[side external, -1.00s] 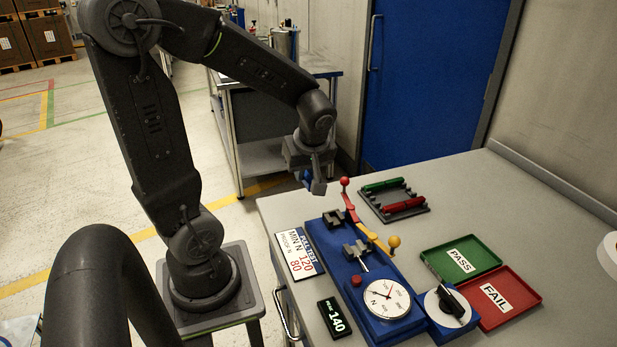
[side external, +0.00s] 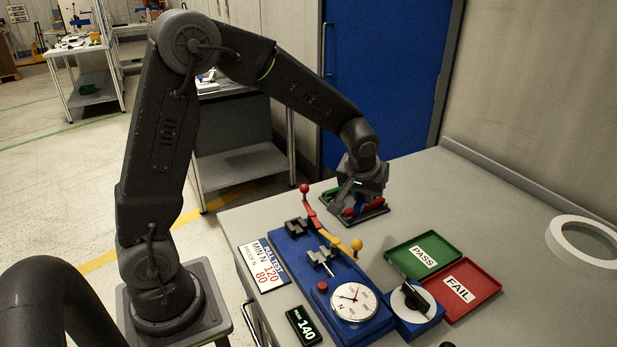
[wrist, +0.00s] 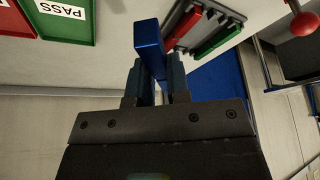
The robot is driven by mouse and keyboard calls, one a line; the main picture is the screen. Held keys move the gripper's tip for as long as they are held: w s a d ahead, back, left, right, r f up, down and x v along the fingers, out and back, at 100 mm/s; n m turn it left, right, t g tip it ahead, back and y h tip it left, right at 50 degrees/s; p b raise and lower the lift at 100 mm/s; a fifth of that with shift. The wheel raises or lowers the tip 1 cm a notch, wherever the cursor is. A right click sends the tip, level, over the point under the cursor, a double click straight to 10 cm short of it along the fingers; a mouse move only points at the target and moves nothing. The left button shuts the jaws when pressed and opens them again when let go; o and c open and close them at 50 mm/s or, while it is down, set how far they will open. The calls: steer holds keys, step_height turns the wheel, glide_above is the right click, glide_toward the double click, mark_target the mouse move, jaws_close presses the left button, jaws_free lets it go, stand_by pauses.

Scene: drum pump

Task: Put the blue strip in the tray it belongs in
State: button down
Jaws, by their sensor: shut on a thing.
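My gripper (side external: 360,203) is shut on the blue strip (wrist: 148,36); the strip sticks out beyond the fingertips in the wrist view. In the side view the gripper is low at the grey rack (side external: 379,212), partly covering it; I cannot tell if the strip touches it. The green PASS tray (side external: 402,258) and the red FAIL tray (side external: 484,281) lie side by side and look empty. The black display (side external: 299,320) reads 140. The PULL TEST card (side external: 260,280) reads MIN N 120 and PROOF N 80.
The blue pull tester (side external: 300,268) has a red-knobbed lever (side external: 304,189), a yellow-knobbed lever (side external: 356,245) and a round dial (side external: 351,301). The rack holds a red strip (wrist: 181,48) and a green strip (wrist: 217,40). A white ring (side external: 585,241) is at right.

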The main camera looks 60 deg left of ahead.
mark_target(420, 258)
steer(key=w+d+f+m+h, duration=0.1)
steer(key=w+d+f+m, duration=0.1)
steer(key=d, duration=0.1)
steer(key=w+d+f+m, duration=0.2)
steer(key=w+d, duration=0.1)
steer(key=d, duration=0.1)
steer(key=w+d+f+m+h, duration=0.1)
steer(key=w+d+f+m, duration=0.1)
steer(key=w+d, duration=0.1)
steer(key=shift+w+d+m+t+h, duration=0.15)
steer(key=shift+d+t, duration=0.05)
steer(key=shift+d, duration=0.2)
steer(key=shift+w+d+m+t+h, duration=0.1)
steer(key=shift+d+m+t+h, duration=0.1)
steer(key=shift+d, duration=0.15)
steer(key=shift+d+f, duration=0.15)
steer(key=shift+f, duration=1.1)
steer(key=shift+f, duration=1.75)
stand_by(0.5)
steer(key=c, duration=1)
jaws_free()
steer(key=shift+o, duration=0.3)
steer(key=shift+o, duration=1.2)
